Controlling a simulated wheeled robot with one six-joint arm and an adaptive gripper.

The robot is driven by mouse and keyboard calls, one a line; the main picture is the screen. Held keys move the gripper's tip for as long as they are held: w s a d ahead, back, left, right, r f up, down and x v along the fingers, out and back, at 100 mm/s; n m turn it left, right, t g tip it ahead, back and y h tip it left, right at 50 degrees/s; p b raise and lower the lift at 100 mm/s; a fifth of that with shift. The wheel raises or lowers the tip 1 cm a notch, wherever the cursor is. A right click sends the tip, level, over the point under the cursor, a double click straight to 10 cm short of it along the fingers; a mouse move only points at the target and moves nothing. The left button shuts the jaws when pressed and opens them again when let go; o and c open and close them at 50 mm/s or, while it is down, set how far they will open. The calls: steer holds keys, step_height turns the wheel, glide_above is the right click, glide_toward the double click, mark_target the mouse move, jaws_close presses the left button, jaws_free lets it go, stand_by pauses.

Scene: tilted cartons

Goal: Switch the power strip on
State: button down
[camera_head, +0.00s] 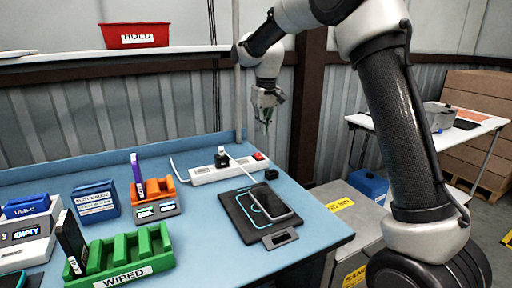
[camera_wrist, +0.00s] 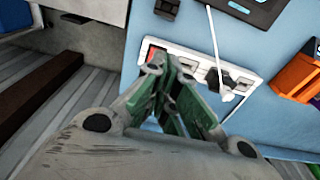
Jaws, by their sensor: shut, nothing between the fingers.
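The white power strip (camera_head: 228,171) lies on the blue bench near its back edge. Its red switch (camera_head: 259,156) is at the right end in the head view. A black plug with a white cable (camera_head: 222,158) sits in one socket. My gripper (camera_head: 266,122) hangs above and behind the right end of the strip, pointing down, apart from it. In the wrist view the strip (camera_wrist: 207,70) runs behind my gripper (camera_wrist: 172,75), whose green-padded fingers are shut and empty. The red switch (camera_wrist: 157,55) shows just beside the fingertips, partly hidden by them. Whether the switch is on cannot be told.
A phone (camera_head: 271,202) lies on a black pad in front of the strip. An orange holder (camera_head: 158,190), a blue box (camera_head: 96,201) and a green rack (camera_head: 120,254) stand to the left. A red HOLD bin (camera_head: 134,35) sits on the shelf above.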

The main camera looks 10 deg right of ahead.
step_height(320, 180, up, 4)
steer(key=t, duration=0.1)
glide_above(256, 154)
steer(key=s, duration=0.1)
steer(key=shift+s+d+r, duration=0.1)
steer(key=shift+s+d, duration=0.15)
steer(key=shift+d, duration=0.1)
steer(key=f, duration=0.4)
steer(key=w+f, duration=0.1)
steer(key=f, duration=0.4)
steer(key=w+f, duration=0.1)
steer(key=f, duration=0.4)
steer(key=shift+w+a, duration=0.2)
steer(key=shift+a, duration=0.1)
